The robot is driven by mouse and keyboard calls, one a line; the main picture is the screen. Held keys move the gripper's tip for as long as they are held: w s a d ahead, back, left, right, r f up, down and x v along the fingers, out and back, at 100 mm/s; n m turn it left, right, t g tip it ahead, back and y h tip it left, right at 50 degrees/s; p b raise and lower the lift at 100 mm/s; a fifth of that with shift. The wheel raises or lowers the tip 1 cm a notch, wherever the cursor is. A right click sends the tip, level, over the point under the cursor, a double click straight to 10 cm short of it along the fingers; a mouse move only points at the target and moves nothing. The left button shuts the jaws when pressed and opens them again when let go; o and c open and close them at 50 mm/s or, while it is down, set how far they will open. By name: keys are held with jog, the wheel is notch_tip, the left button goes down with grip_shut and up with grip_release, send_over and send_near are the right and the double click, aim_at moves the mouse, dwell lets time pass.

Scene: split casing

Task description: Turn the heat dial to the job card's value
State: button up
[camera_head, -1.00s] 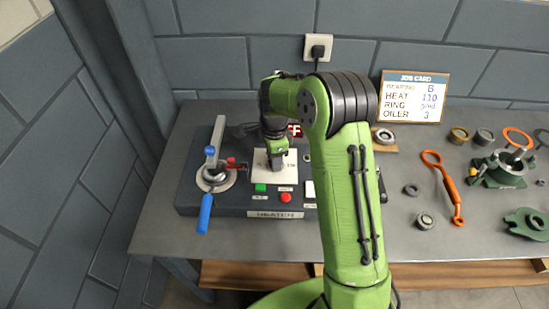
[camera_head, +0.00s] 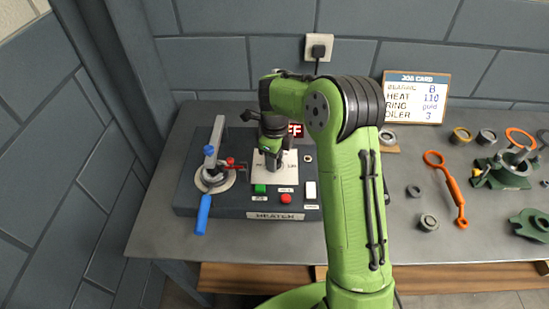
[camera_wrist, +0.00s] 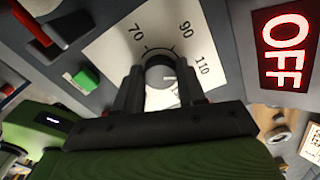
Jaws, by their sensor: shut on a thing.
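The heat dial (camera_wrist: 160,58) is a round grey knob on a white scale plate (camera_wrist: 110,48) printed 70, 90 and 110. My gripper (camera_wrist: 160,80) is shut on the knob, one finger at each side. The knob's pointer is mostly hidden by the fingers, so its setting cannot be read surely. In the head view, my gripper (camera_head: 273,162) stands over the scale plate (camera_head: 290,176) and hides the dial. The job card (camera_head: 416,97) on the wall side reads bearing B, heat 110, ring gold, oiler 3.
The heater box (camera_head: 235,205) carries a green button (camera_head: 260,189), a red button (camera_head: 286,198), a white switch (camera_head: 310,190) and a blue-handled clamp (camera_head: 203,214). Rings, an orange tool (camera_head: 447,185) and a green fixture (camera_head: 508,170) lie to the right.

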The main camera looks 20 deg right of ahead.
jog(key=shift+r, duration=0.1)
dwell(0.3)
jog(key=o, duration=1.1)
notch_tip(320, 180, up, 16)
jog(key=p, duration=0.3)
jog(key=shift+p, duration=0.3)
jog(key=shift+f, duration=0.2)
